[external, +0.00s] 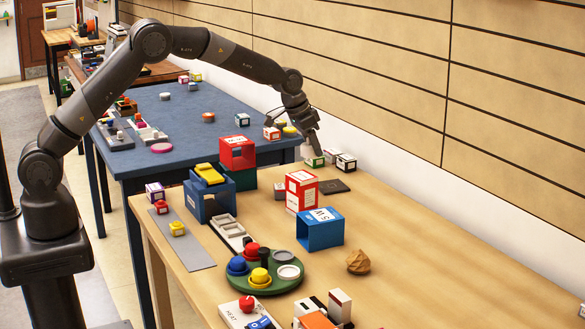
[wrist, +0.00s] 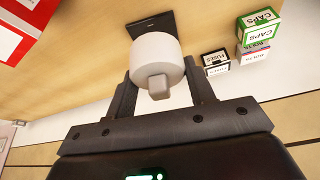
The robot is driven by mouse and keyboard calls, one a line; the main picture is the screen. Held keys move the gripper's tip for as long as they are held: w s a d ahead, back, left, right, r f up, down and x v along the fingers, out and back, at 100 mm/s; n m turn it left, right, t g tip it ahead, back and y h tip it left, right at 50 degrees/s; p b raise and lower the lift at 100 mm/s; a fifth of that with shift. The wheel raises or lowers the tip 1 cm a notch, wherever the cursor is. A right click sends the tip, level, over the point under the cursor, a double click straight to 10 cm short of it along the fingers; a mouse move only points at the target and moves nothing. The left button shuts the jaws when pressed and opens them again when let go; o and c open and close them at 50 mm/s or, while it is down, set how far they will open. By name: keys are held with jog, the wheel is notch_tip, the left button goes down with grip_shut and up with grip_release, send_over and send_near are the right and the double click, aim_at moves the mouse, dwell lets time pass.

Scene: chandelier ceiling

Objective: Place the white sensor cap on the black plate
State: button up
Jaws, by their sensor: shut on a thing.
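The white sensor cap (wrist: 157,58) is a round white piece with a small knob, held between the two fingers of my gripper (wrist: 160,88) in the wrist view. In the external view my gripper (external: 311,148) is over the far end of the wooden table, and the cap is hard to make out there. The black plate (external: 335,187) is a flat dark square lying on the table. In the wrist view the plate (wrist: 150,22) shows just beyond the cap, partly hidden by it. The cap appears apart from the plate; its height above the table is unclear.
A green-and-white CAPS box (wrist: 260,28) and a black-and-white fuses box (wrist: 215,60) stand near the wall, beside the plate. A red-and-white box (external: 301,191) stands on the plate's other side. A blue box (external: 320,230) is nearer. The table's right part is mostly clear.

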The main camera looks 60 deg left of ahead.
aim_at(330, 186)
jog(key=shift+n+y, duration=0.4)
jog(key=shift+n, duration=0.5)
jog(key=x, duration=0.3)
jog(key=d+x, duration=0.1)
jog(key=x, duration=0.3)
jog(key=d+x, duration=0.1)
jog(key=x, duration=0.2)
jog(key=shift+s+f, duration=0.2)
jog(key=shift+f, duration=0.05)
jog(key=shift+f, duration=0.1)
jog(key=o, duration=0.9)
jog(key=shift+o, duration=0.2)
